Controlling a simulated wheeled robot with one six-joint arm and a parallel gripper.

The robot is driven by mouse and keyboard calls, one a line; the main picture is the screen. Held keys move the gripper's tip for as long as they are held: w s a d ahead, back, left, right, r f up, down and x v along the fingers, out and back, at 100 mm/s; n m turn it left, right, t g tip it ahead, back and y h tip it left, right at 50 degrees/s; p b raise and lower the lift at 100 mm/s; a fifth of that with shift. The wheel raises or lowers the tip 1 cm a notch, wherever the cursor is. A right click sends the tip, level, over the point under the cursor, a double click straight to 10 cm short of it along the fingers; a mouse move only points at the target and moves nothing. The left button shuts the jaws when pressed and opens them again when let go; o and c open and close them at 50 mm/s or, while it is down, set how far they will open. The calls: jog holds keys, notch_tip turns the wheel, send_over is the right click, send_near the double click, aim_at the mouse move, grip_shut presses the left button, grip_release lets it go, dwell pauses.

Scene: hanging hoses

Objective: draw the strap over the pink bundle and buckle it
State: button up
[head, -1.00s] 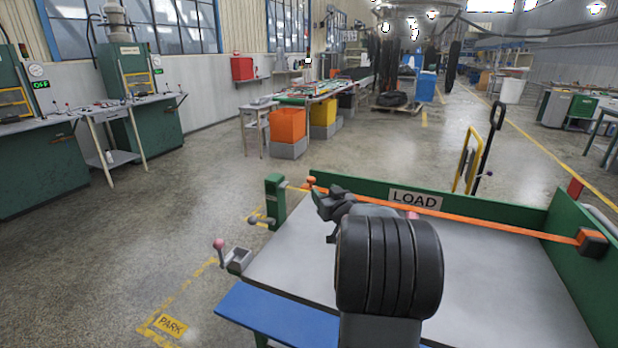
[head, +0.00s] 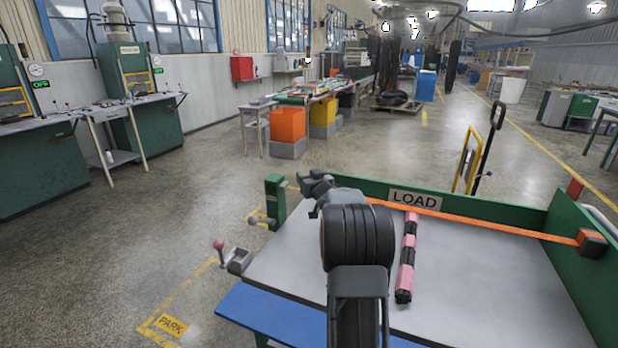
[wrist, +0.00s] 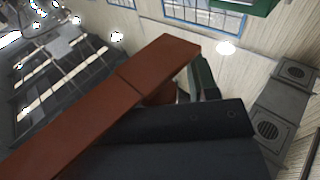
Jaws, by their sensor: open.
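The orange strap (head: 480,221) runs from a dark holder (head: 592,243) on the right wall along the green back board. Its left end is hidden behind my arm and gripper. My gripper (head: 316,184) is open at the back left corner of the table, left of the bundle. In the wrist view a red-brown band, apparently the strap (wrist: 110,97), crosses diagonally close to the camera. Whether it lies between the fingers cannot be told. No buckle is clearly seen.
A green post (head: 275,200) stands at the table's left back corner. A pink-knobbed lever (head: 219,246) is at its front left. The LOAD sign (head: 415,199) is on the back board. The table (head: 490,290) right of the bundle is clear.

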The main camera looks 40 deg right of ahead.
jog(key=shift+c, duration=0.4)
grip_shut()
jog(key=w, duration=0.1)
jog(key=w+a, duration=0.2)
jog(key=w, duration=0.1)
jog(key=shift+a+b, duration=0.25)
jog(key=shift+b, duration=0.05)
jog(key=shift+o, duration=0.4)
grip_release()
jog(key=v, duration=1.3)
jog(key=shift+s+b, duration=0.3)
jog(key=shift+s, duration=0.1)
